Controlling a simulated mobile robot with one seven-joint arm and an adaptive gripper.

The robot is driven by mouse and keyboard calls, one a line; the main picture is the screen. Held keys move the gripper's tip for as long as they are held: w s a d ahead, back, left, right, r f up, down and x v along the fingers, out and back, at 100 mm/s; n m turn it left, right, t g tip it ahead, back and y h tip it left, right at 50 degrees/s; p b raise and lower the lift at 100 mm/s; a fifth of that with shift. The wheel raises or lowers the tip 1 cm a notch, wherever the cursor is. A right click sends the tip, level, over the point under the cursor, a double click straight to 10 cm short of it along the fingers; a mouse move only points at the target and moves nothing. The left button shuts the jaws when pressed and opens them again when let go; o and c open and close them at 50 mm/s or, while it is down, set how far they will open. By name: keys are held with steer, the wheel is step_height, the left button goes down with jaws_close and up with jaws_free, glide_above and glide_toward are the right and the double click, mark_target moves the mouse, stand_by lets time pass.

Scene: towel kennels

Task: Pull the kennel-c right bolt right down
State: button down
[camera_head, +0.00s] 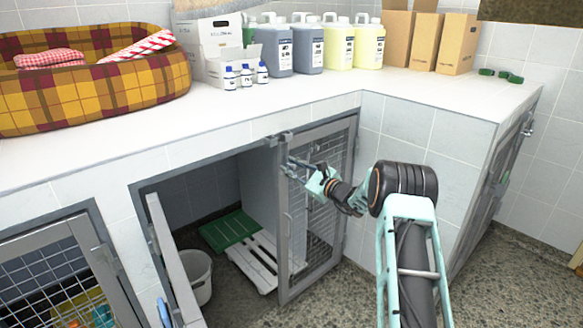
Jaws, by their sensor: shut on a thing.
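A grey-framed mesh kennel door (329,215) stands under the corner of the white counter, right of an open kennel. Small bolt hardware (299,163) sits at the upper left of this door, on its left frame post. My gripper (314,176) reaches in from the right and is shut on the bolt there. The fingers are small in view and cover part of the bolt, so its exact position is hard to tell. More grey hardware (286,196) shows lower on the same post. No kennel label is readable.
The open kennel holds a white slatted board (262,260), a green mat (229,230) and a white bucket (198,277). Its door (172,262) stands swung out on the left. Bottles, boxes and a plaid pet bed (95,88) stand on the counter (300,95).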

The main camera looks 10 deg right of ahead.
steer(key=shift+f, duration=0.2)
steer(key=c, duration=1.9)
jaws_free()
steer(key=v, duration=1.2)
